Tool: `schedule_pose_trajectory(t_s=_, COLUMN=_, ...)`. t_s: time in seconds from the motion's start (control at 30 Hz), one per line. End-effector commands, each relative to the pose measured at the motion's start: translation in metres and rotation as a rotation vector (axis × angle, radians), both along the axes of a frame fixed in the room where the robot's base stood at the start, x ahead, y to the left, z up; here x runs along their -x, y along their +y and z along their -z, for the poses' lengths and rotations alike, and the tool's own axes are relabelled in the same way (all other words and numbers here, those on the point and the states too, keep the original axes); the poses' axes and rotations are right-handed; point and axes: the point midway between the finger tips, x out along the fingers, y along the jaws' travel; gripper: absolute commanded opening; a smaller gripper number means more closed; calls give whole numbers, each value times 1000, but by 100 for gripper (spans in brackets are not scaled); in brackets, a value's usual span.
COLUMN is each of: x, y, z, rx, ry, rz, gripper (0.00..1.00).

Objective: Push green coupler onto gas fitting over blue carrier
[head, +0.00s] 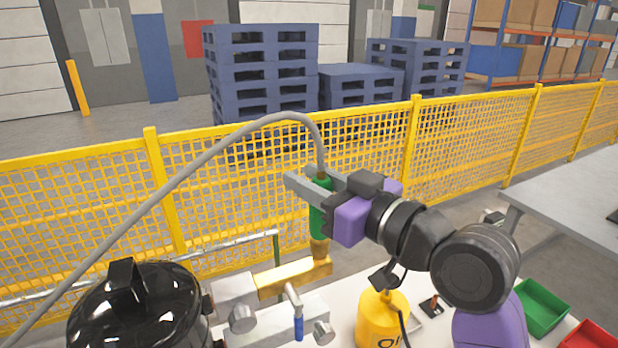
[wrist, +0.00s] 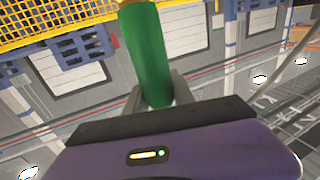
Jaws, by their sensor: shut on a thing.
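The green coupler (head: 319,222) stands nearly upright in my gripper (head: 316,192), with a grey hose (head: 240,124) arching from its top to the left. In the wrist view the green coupler (wrist: 148,55) lies between the two fingers of my gripper (wrist: 158,97), which is shut on it. Directly below the coupler in the head view is a brass fitting (head: 319,250) at the right end of a yellow-brass block (head: 292,279). The two look in line; I cannot tell whether the coupler is seated or only touching. I cannot make out a blue carrier; a small blue lever (head: 298,328) shows below the block.
A black tank (head: 135,312) stands at the lower left. A yellow bottle (head: 383,320) stands right of the block. Green (head: 541,305) and red (head: 588,336) bins are at the lower right. A yellow mesh fence (head: 360,150) runs behind, with blue pallets (head: 262,70) beyond.

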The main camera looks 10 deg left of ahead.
Motion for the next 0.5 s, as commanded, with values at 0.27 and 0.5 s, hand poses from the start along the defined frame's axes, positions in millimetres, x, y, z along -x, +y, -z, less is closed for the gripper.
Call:
schedule_pose_trajectory(t_s=0.27, x=0, y=0, z=7, rx=-1, ry=-1, rz=0, gripper=0)
schedule_pose_trajectory(t_s=0.5, x=0, y=0, z=7, rx=-1, ry=-1, rz=0, gripper=55)
